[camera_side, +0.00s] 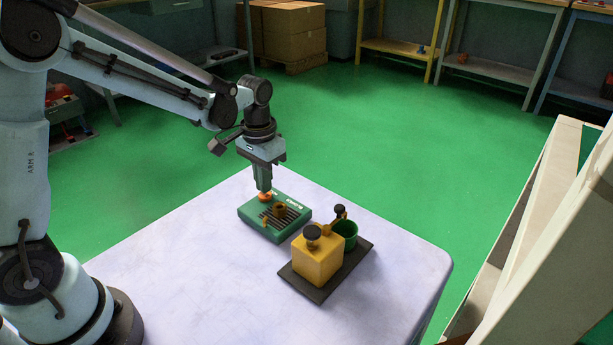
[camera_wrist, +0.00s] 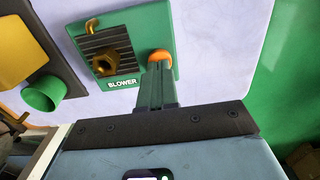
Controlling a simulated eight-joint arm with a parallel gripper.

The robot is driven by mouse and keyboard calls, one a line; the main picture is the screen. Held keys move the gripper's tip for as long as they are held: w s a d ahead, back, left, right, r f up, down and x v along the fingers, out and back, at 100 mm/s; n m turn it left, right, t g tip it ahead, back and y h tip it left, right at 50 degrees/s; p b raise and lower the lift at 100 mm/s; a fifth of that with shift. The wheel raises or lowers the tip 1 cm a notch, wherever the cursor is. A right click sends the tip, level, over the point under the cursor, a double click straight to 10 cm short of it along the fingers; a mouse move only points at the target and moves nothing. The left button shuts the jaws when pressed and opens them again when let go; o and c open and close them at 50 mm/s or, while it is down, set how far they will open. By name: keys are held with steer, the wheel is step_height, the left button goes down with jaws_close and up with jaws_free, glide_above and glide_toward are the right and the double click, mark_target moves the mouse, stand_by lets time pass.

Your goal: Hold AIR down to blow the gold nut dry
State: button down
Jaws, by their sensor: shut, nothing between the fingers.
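An orange domed button (camera_side: 265,198) is on the same unit, beside the grille, and shows in the wrist view (camera_wrist: 160,54). My gripper (camera_side: 264,189) is shut and empty, pointing down with its tips at the button. The tips hide part of the button, and I cannot tell how far it is pressed. No AIR label is readable.
A yellow block with a black knob (camera_side: 317,260) and a green cup (camera_side: 349,232) stand on a dark base plate (camera_side: 301,285), just right of the blower. A small orange curved nozzle (camera_wrist: 91,26) rises by the grille. The table front (camera_side: 215,310) is bare.

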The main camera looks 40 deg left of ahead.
step_height(320, 180, up, 6)
steer(key=shift+r, duration=0.25)
stand_by(0.5)
steer(key=s+d+r+t, duration=0.2)
steer(key=s+t, duration=0.5)
steer(key=s, duration=0.4)
steer(key=shift+s+d+r, duration=0.15)
steer(key=shift+d+r, duration=0.05)
steer(key=shift+d, duration=0.05)
